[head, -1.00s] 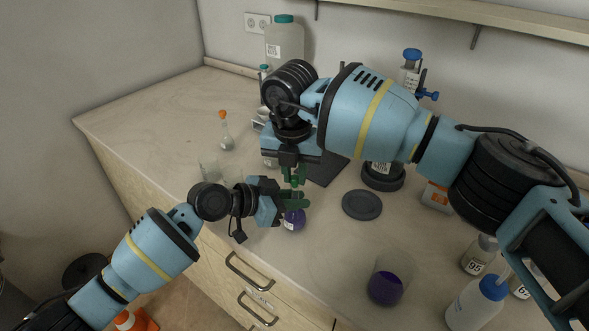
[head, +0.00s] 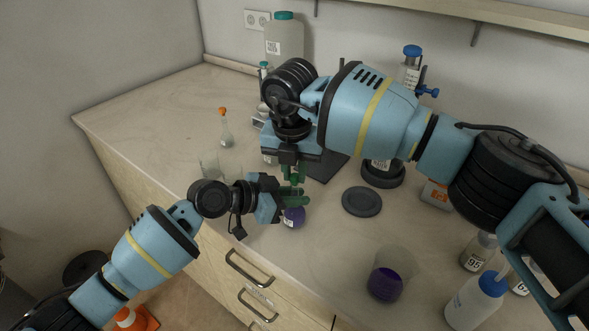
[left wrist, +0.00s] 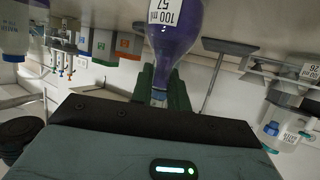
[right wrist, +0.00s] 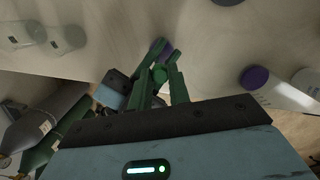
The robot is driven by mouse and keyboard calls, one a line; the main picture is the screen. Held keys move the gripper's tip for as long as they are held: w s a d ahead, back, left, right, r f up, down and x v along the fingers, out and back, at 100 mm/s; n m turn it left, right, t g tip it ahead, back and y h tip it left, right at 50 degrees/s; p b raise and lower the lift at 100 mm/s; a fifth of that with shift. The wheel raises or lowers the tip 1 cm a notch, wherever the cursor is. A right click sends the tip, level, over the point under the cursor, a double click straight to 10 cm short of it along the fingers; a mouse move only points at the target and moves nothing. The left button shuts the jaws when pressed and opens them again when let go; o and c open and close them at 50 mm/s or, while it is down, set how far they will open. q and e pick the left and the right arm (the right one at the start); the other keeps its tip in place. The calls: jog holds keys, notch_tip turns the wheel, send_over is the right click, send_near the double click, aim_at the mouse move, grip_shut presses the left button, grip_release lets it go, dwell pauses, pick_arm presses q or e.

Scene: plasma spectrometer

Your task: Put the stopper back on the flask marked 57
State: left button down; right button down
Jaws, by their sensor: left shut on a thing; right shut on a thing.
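The flask marked 57 (left wrist: 174,32) holds purple liquid, and its label reads 100 ml 57 in the left wrist view. My left gripper (head: 297,199) is shut on its neck; the flask body (head: 293,217) shows just below the fingers in the head view. My right gripper (head: 292,176) is directly above the left one, pointing down, its fingers close to the left fingers. In the right wrist view a small, round, greenish end, apparently the stopper (right wrist: 160,73), sits between the right fingertips. The flask mouth is hidden, so I cannot tell whether the stopper touches it.
A beaker of purple liquid (head: 386,284) stands at the front right, near a white wash bottle (head: 477,301) and a bottle marked 95 (head: 479,253). A dark round disc (head: 361,202) lies right of the grippers. A small orange-stoppered flask (head: 226,133) and clear glassware (head: 209,166) stand left.

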jog(key=shift+r, duration=0.35)
jog(key=shift+r, duration=0.15)
dwell(0.3)
pick_arm(q)
jog(key=shift+d+r, duration=0.1)
pick_arm(e)
jog(key=shift+d+f, duration=0.1)
jog(key=shift+f, duration=0.75)
dwell(0.8)
jog(key=c, duration=1.2)
grip_release()
jog(key=shift+c, duration=0.2)
jog(key=shift+r, duration=0.2)
notch_tip(320, 180, up, 12)
jog(key=s, duration=0.1)
jog(key=shift+s+a+f, duration=0.2)
jog(key=shift+a, duration=0.05)
